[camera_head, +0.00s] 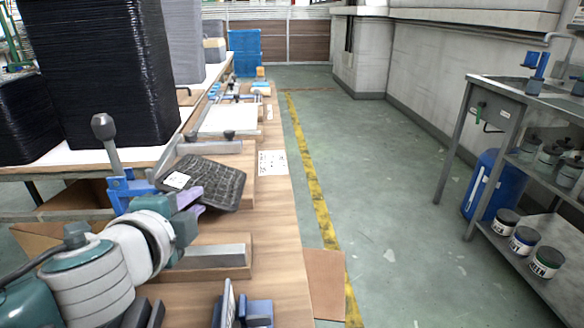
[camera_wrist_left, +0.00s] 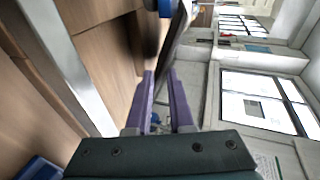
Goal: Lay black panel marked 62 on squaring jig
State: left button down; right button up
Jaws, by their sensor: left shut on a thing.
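A black textured panel (camera_head: 218,181) with a white label is held above the wooden bench; the number on the label is too small to read. My left gripper (camera_head: 186,200) is shut on the panel's near left edge. In the left wrist view the panel (camera_wrist_left: 178,42) shows edge-on between the purple fingers. What looks like the squaring jig (camera_head: 240,272), a wooden base with a metal bar, lies on the bench below and nearer than the panel. The bar also shows in the left wrist view (camera_wrist_left: 68,62). My right gripper is not in view.
Tall black stacks (camera_head: 98,70) stand at the left. A blue clamp with a grey-knobbed lever (camera_head: 110,140) stands close to the held panel. A white marked sheet (camera_head: 272,163) lies on the bench's right side. The floor to the right is clear up to a metal shelf (camera_head: 490,150).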

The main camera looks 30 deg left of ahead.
pick_arm(q)
jog(key=shift+s+f, duration=0.15)
jog(key=shift+f, duration=0.15)
jog(key=c, duration=1)
grip_release()
jog(key=shift+c, duration=0.2)
jog(key=o, duration=0.3)
jog(key=shift+r, duration=0.2)
jog(key=shift+o, duration=0.2)
jog(key=p+v, duration=0.1)
jog(key=v, duration=0.9)
